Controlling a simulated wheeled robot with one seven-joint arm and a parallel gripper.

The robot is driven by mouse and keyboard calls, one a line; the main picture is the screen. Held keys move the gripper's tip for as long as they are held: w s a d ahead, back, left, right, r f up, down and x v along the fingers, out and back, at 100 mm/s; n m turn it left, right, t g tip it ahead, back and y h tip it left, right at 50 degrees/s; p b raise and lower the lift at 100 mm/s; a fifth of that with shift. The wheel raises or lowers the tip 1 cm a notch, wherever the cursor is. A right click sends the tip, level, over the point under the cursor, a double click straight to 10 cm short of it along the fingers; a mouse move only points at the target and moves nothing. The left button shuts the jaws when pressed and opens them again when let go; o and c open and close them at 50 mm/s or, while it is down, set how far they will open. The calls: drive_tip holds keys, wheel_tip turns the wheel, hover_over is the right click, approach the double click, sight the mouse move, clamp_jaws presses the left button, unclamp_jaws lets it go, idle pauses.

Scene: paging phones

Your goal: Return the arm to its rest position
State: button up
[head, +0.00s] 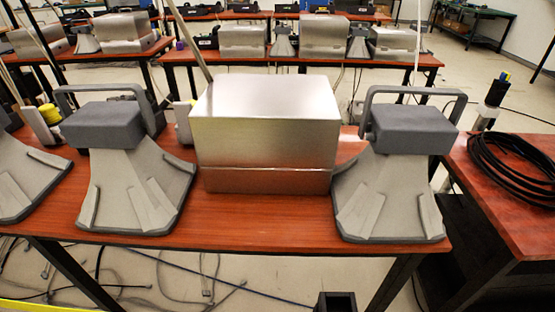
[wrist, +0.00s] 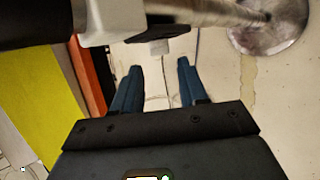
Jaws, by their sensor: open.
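My gripper (wrist: 157,82) shows in the wrist view with its two blue fingers spread apart. Nothing is between the fingers; pale floor shows behind them. I cannot make out my gripper clearly in the head view. A dark block (head: 335,302) shows at the bottom edge there, and I cannot tell what it is.
A red-brown table (head: 270,225) holds a silver metal box (head: 268,125) and grey horn-shaped units (head: 408,130). Coiled black cable (head: 515,165) lies on the right table (head: 485,185). In the wrist view, a metal pole (wrist: 215,12) has a round base (wrist: 270,30). Cables cross the floor.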

drive_tip(key=s+d+f+m+y, duration=0.2)
drive_tip(key=s+d+m+y, duration=0.35)
drive_tip(key=s+d, duration=0.4)
drive_tip(key=s+d+r+m+t, duration=0.2)
drive_tip(key=s+d+r+m, duration=0.1)
drive_tip(key=r, duration=0.5)
drive_tip(key=s+d+r+m+t, duration=0.2)
drive_tip(key=s+d+r+m, duration=0.1)
drive_tip(key=r, duration=0.5)
drive_tip(key=s+d+r+m+t, duration=0.3)
drive_tip(key=d+r, duration=0.3)
drive_tip(key=r, duration=0.3)
drive_tip(key=shift+m, duration=0.65)
drive_tip(key=shift+f, duration=0.2)
